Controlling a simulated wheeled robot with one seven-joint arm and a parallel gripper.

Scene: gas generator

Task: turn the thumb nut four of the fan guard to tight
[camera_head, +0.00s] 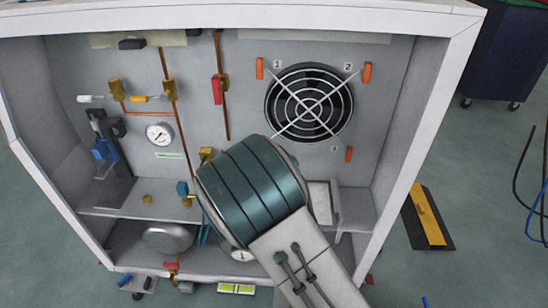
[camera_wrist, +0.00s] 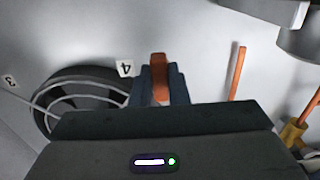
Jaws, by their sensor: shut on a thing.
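The fan guard (camera_head: 309,103) is a round wire grille over a dark fan opening on the cabinet's back panel. It also shows in part in the wrist view (camera_wrist: 88,92). Thumb nut four (camera_wrist: 158,66) is orange and stands beside the label marked 4 (camera_wrist: 125,68). My gripper (camera_wrist: 161,76) has its dark fingers closed on both sides of this nut. In the head view my arm hides thumb nut four and my gripper's fingertips. Orange thumb nuts one (camera_head: 259,68), two (camera_head: 367,72) and three (camera_head: 348,154) stand around the guard.
A copper pipe with a red-handled valve (camera_head: 217,89) runs left of the fan. A pressure gauge (camera_head: 159,134) and a blue clamp-like part (camera_head: 104,148) are farther left. A shelf (camera_head: 108,196) crosses below. The white cabinet walls (camera_head: 432,110) bound the space.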

